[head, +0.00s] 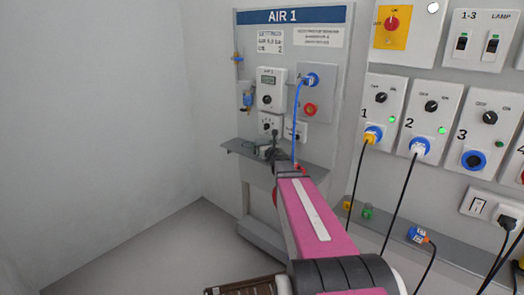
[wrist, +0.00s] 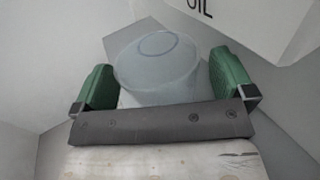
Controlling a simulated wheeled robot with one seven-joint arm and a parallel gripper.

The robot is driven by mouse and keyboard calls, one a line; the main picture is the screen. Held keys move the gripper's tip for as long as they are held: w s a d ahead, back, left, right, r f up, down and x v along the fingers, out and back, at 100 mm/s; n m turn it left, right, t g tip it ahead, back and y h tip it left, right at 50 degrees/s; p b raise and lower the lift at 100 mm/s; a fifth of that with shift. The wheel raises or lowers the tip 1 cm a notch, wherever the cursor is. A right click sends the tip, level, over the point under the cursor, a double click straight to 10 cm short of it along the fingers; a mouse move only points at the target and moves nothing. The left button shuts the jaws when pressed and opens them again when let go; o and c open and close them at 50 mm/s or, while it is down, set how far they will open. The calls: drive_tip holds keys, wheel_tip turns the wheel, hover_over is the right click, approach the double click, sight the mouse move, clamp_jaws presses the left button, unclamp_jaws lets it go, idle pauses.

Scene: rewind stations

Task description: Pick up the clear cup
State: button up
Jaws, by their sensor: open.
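The clear cup (wrist: 158,72) shows in the wrist view as a translucent, bluish-grey round body with a faint ring on its visible end. It sits between the two green fingers of my gripper (wrist: 163,78). The fingers are open, one on each side of the cup. A gap shows on the right; on the left I cannot tell whether the finger touches. The lower part of the cup is hidden behind the dark gripper bar. In the head view, my pink arm reaches to the AIR 1 station (head: 291,70), and I cannot make out the cup there.
A narrow grey shelf (head: 236,146) runs along the AIR 1 station. A blue hose (head: 295,125) hangs close to my arm. On the right, a socket panel (head: 450,105) has black cables hanging down. A white block lettered "OIL" (wrist: 270,25) is near the right finger. Floor at left is clear.

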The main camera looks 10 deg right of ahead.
drive_tip(key=shift+w, duration=0.1)
drive_tip(key=c, duration=1)
drive_tip(key=shift+r, duration=0.1)
